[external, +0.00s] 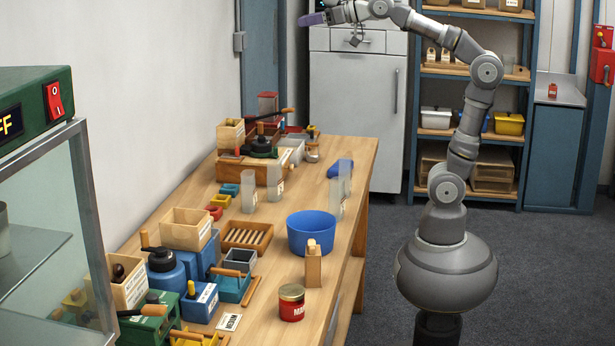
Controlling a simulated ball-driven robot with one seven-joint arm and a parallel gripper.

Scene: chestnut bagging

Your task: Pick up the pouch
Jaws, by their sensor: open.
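My gripper (318,17) is at the top of the external view, high above the far end of the workbench and in front of the grey cabinet. Its end has a purple part pointing left. It is open, and I see nothing held in it. No thing is clearly a pouch at this size. Upright translucent sleeve-like pieces stand on the bench, one pair at the middle (275,180) and another further right (336,197). A small tan upright item (313,266) stands near the bench's right edge. My gripper is well apart from all of these.
The wooden workbench (285,258) holds a blue bowl (311,236), a red-labelled tin (291,303), a slatted wooden tray (246,236) and several boxes along its left side. A glass-fronted case stands at near left. Shelves (472,75) stand behind my arm.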

